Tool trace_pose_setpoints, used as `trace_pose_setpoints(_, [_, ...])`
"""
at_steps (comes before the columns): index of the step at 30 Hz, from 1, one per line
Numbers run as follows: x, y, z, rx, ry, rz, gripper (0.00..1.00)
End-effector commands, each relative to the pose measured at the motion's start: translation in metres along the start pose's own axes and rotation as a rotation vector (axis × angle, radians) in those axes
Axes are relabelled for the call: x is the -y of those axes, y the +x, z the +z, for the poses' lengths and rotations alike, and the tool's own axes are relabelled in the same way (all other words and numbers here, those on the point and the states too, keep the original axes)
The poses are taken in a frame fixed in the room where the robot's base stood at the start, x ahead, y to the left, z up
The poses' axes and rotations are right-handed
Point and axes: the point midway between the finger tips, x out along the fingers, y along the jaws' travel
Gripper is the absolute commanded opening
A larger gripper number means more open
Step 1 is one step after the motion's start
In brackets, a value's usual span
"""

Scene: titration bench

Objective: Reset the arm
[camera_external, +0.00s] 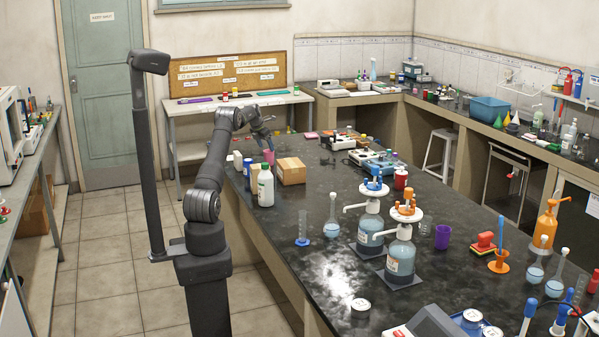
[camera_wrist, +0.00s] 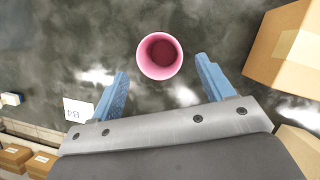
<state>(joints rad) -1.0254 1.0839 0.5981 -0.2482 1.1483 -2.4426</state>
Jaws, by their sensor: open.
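My arm reaches over the far end of the black bench. My gripper (camera_wrist: 162,85) is open, with its two blue fingers spread apart and nothing between them. In the external view my gripper (camera_external: 266,140) points down near the far left of the bench. A pink cup (camera_wrist: 160,56) stands upright on the bench just beyond the fingertips in the wrist view, apart from both fingers. Its inside looks dark pink. The cup (camera_external: 269,156) also shows in the external view, just below the gripper and partly hidden.
A cardboard box (camera_external: 291,171) stands close to the cup, at the right in the wrist view (camera_wrist: 286,50). A white bottle (camera_external: 265,186) and a blue can (camera_external: 246,168) stand nearby. Dispenser bottles (camera_external: 400,256) stand further along the bench. A white label (camera_wrist: 78,110) lies near the left finger.

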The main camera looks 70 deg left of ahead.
Motion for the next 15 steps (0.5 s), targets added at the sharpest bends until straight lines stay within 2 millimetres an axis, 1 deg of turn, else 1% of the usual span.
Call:
trace_pose_setpoints(1, [0.001, 0.013, -0.001, -0.004, 0.000, -0.003, 0.74])
trace_pose_setpoints(3, [0.001, 0.027, -0.001, -0.003, 0.000, -0.002, 0.74])
trace_pose_setpoints(11, [0.001, 0.076, -0.002, -0.003, 0.000, -0.002, 0.74])
trace_pose_setpoints(12, [0.000, 0.064, 0.003, 0.004, 0.001, 0.002, 0.74])
trace_pose_setpoints(15, [0.000, 0.044, 0.011, 0.002, 0.001, 0.002, 0.74])
